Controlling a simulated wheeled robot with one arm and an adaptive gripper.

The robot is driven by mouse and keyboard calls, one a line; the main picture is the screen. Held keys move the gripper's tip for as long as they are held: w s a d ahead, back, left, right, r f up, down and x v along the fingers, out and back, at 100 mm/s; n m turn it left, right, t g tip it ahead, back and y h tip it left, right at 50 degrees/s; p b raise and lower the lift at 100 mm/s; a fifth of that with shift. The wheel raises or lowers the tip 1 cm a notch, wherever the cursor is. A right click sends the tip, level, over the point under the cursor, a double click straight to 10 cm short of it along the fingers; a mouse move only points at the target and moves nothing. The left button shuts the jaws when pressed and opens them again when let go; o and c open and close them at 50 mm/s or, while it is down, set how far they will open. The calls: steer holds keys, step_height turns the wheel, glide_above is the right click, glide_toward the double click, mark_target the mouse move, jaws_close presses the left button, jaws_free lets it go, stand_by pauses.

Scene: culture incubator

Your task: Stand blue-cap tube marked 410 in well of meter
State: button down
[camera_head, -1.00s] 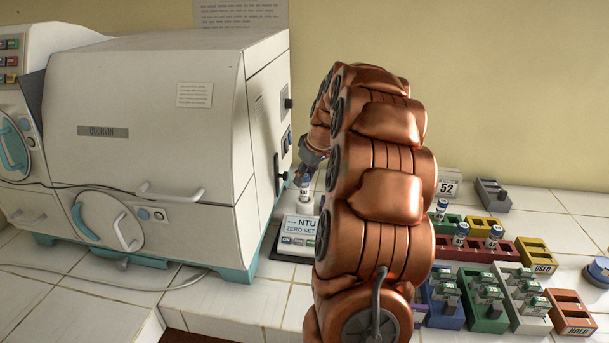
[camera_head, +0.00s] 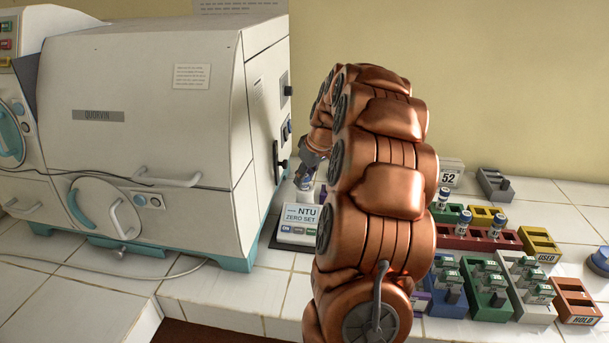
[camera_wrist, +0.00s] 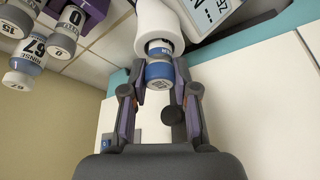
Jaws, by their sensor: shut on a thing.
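My gripper (camera_head: 312,164) is shut on a blue-cap tube (camera_head: 304,183), partly hidden by the fingers and arm in the head view. In the wrist view the fingers (camera_wrist: 159,80) hold the blue cap (camera_wrist: 159,74) from both sides. The tube's lower end is at the mouth of the meter's white round well (camera_wrist: 158,28) and looks partly inside it; how deep, I cannot tell. The number on this tube is not readable. The meter (camera_head: 300,222) shows NTU and ZERO SET on its front; my arm covers its right part.
A large white incubator (camera_head: 165,130) stands close to the meter's left. On the right are a red rack (camera_head: 455,242) with tubes, a yellow USED rack (camera_head: 540,243), a HOLD rack (camera_head: 575,298) and several others. Bottles (camera_wrist: 25,70) hang into the wrist view's top left.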

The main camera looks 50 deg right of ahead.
steer(key=shift+f, duration=0.25)
steer(key=c, duration=0.8)
jaws_free()
steer(key=v, duration=1.2)
